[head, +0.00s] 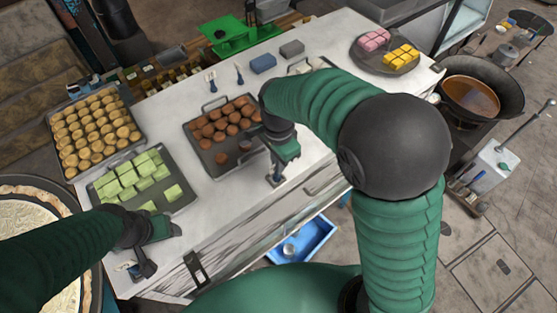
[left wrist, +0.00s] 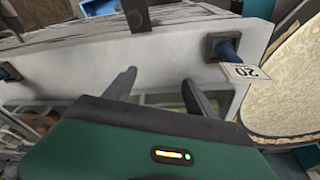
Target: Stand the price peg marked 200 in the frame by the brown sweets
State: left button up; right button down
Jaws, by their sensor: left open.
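The brown sweets lie on a dark tray (head: 196,155) mid-table. My right gripper (head: 278,170) is at the tray's front right corner, low by the table's front edge. A dark base with a bluish part shows at its tips; whether it grips anything is unclear. My left gripper (head: 155,258) is at the front left corner, by the green sweets. In the left wrist view it (left wrist: 158,78) is open and empty. Two more pegs (head: 211,80) (head: 239,74) lie behind the brown sweets.
A tray of golden sweets (head: 134,135) and a tray of green sweets (head: 180,203) fill the table's left. A blue block (head: 263,64) and a grey block (head: 292,48) lie at the back. A plate (head: 398,68) of pink and yellow sweets stands at the right.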

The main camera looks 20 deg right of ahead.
pick_arm(q)
jog(key=shift+a, duration=0.65)
pick_arm(e)
jog(key=shift+a+r, duration=0.1)
jog(key=shift+a, duration=0.45)
pick_arm(q)
jog(key=shift+d+r, duration=0.1)
pick_arm(e)
jog(key=shift+d, duration=0.15)
pick_arm(q)
jog(key=shift+d, duration=0.25)
pick_arm(e)
jog(key=shift+d+f, duration=0.2)
jog(key=shift+d, duration=0.05)
jog(key=c, duration=1.5)
grip_release()
jog(key=shift+c, duration=0.2)
pick_arm(q)
jog(key=shift+a, duration=0.15)
pick_arm(e)
jog(key=shift+a, duration=0.2)
